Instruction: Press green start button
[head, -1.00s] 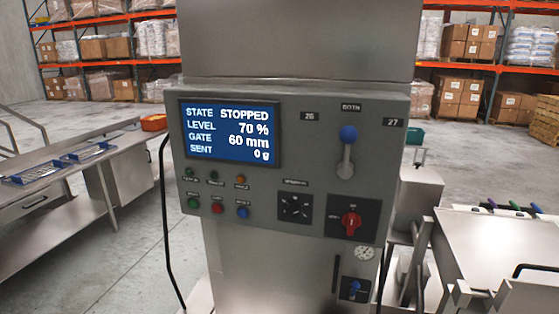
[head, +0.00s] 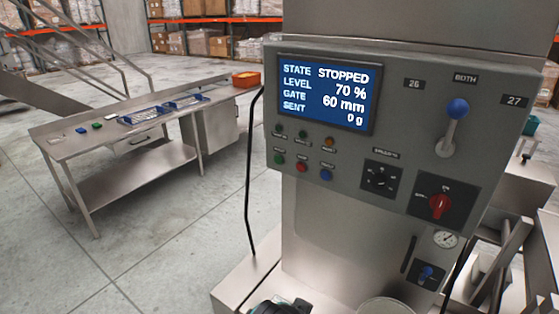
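The grey control panel (head: 392,200) faces me on a steel machine column. The green button (head: 279,159) is at the left of its lower button row, beside a red button (head: 302,166) and a blue button (head: 326,174). The small label under it is too small to read. Above are two dark green lamps and an orange lamp (head: 328,141). The screen (head: 325,95) reads STATE STOPPED, LEVEL 70 %, GATE 60 mm, SENT 0 g. Nothing touches or covers the green button. I make out neither gripper for sure.
The panel also carries a blue-knobbed lever (head: 457,109), a black selector (head: 380,179) and a red rotary switch (head: 439,206). A dark, cut-off shape (head: 280,306) shows at the bottom edge. A steel table (head: 110,135) stands left; open floor lies between.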

